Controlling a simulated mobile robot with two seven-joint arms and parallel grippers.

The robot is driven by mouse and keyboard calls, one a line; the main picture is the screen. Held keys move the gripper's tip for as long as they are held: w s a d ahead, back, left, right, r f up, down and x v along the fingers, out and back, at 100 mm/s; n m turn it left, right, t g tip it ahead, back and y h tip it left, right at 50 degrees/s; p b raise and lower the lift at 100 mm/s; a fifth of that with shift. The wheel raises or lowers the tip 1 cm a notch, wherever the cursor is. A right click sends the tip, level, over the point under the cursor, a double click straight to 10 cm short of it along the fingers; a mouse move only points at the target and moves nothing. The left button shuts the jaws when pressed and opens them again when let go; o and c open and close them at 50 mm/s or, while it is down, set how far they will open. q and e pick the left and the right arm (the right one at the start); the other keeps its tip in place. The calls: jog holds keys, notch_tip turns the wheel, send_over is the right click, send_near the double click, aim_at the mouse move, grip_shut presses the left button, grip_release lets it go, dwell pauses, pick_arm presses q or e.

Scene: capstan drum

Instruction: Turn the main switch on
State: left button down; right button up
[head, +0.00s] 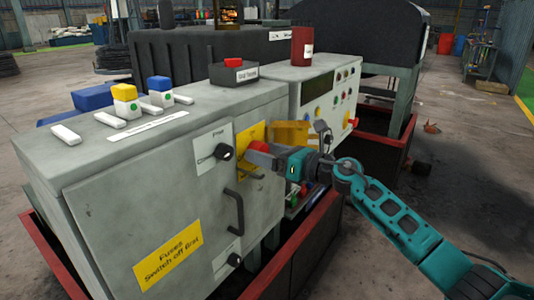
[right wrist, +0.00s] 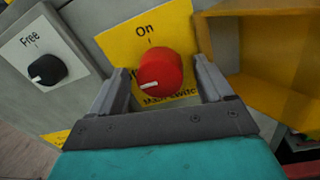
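The main switch is a red round knob (right wrist: 160,72) on a yellow plate (right wrist: 120,45) marked "On" above it; its lower lettering is partly covered. A white mark on the knob sits at its lower left, away from the "On" label. In the head view the red knob (head: 257,147) shows just beyond my right gripper (head: 262,156). In the right wrist view the right gripper (right wrist: 157,75) is open, with one finger on each side of the knob and a visible gap on both sides. My left gripper is not in view.
A black knob (right wrist: 47,69) marked "Free" sits left of the switch. A yellow open box (right wrist: 275,75) stands close to the right finger. The grey cabinet (head: 90,215) has a dark door handle (head: 236,212) below the switch. A red-rimmed tray (head: 300,235) runs along the cabinet's foot.

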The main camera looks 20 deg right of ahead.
jog(key=c, duration=1)
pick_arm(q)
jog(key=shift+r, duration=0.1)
